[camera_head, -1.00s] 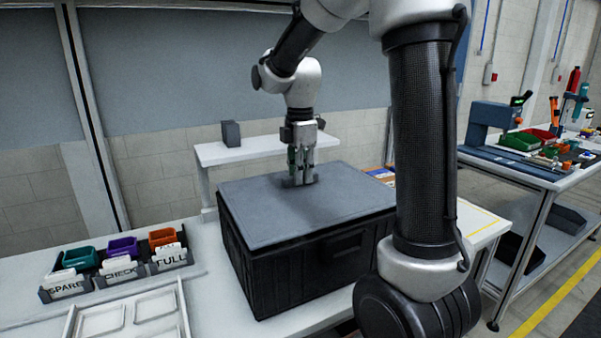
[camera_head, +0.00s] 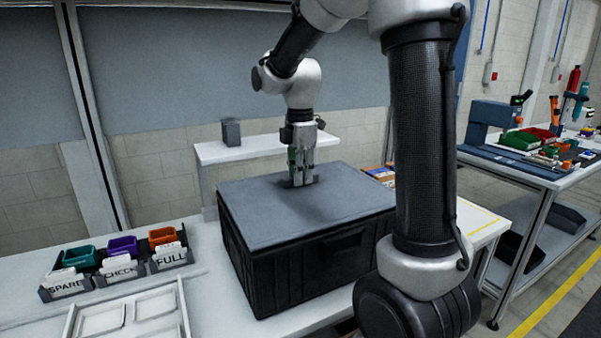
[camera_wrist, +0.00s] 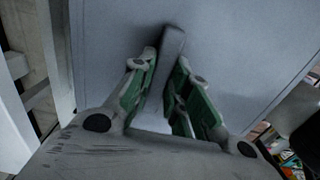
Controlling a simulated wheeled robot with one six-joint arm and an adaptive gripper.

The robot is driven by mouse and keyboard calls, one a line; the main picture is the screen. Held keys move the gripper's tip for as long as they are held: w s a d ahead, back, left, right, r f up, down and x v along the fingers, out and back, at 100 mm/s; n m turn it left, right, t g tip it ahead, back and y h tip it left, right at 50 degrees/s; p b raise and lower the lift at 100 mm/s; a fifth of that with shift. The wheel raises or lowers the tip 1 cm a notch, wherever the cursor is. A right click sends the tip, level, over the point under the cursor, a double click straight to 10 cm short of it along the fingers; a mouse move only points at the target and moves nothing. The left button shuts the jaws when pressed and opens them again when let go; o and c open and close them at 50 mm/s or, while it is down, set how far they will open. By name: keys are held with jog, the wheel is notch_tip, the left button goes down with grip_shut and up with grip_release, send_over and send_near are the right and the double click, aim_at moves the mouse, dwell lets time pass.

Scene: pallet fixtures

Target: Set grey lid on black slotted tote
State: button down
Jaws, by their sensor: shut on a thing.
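The grey lid (camera_head: 270,212) lies flat over the top of the black slotted tote (camera_head: 290,272) on the white table. Its edges look lined up with the tote's rim on the sides I can see; the far right side is hidden behind my arm. My gripper (camera_head: 300,181) points straight down at the lid's middle and is shut on the lid's raised handle. In the wrist view the green-padded fingers of my gripper (camera_wrist: 165,90) pinch the narrow grey handle (camera_wrist: 174,45), with the lid (camera_wrist: 235,55) filling the view behind.
Bins labelled SPARE, CHECK and FULL (camera_head: 120,262) stand left of the tote, with a white compartment tray (camera_head: 130,315) in front. A small dark block (camera_head: 231,133) sits on a raised shelf (camera_head: 250,150) behind. A side bench (camera_head: 530,165) with tools stands at right.

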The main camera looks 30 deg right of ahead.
jog(key=shift+f, duration=0.45)
jog(key=c, duration=1.3)
grip_release()
notch_tip(320, 180, up, 12)
